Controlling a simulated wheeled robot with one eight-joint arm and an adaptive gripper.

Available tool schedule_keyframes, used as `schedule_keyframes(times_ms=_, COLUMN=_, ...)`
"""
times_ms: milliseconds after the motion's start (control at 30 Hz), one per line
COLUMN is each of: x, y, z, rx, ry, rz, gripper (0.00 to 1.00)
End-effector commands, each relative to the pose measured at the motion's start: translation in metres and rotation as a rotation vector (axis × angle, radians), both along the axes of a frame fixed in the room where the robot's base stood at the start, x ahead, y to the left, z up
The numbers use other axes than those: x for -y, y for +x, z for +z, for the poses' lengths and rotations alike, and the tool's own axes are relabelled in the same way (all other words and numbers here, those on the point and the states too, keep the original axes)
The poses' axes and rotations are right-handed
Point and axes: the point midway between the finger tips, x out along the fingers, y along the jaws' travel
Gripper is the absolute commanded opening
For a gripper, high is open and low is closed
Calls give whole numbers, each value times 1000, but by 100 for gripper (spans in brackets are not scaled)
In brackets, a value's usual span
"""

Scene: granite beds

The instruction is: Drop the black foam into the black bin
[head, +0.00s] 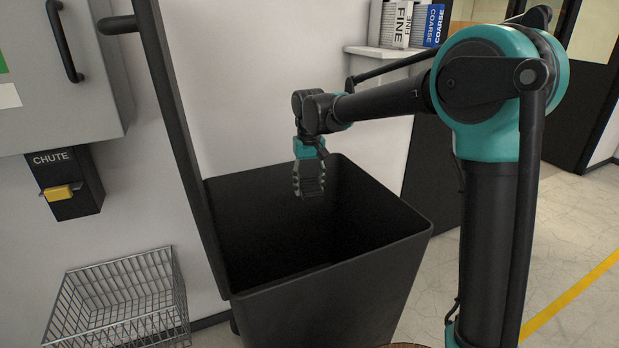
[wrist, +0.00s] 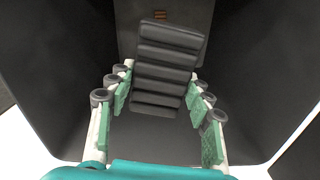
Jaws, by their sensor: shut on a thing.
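The black bin (head: 330,300) stands open in the middle of the head view, its lid raised at the left. My gripper (head: 309,190) points down over the bin's opening, near its back. In the wrist view my gripper (wrist: 158,110) is shut on the black foam (wrist: 165,65), a ribbed dark block between the green finger pads.
A wire basket (head: 118,300) stands left of the bin. A box marked CHUTE with a yellow handle (head: 62,192) is on the wall above it. A shelf (head: 385,55) with boxes marked FINE and COARSE is behind my arm. Open floor (head: 575,240) lies at the right.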

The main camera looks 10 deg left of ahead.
Motion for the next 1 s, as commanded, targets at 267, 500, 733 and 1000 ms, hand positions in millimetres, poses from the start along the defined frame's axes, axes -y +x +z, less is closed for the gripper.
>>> schedule_keyframes(times_ms=267, x=0, y=0, z=-23, rx=0, ry=0, rz=0, gripper=35)
schedule_keyframes(times_ms=500, x=0, y=0, z=-27, rx=0, ry=0, rz=0, gripper=35)
schedule_keyframes(times_ms=733, x=0, y=0, z=-27, rx=0, ry=0, rz=0, gripper=63)
schedule_keyframes(times_ms=1000, x=0, y=0, z=-27, rx=0, ry=0, rz=0, gripper=75)
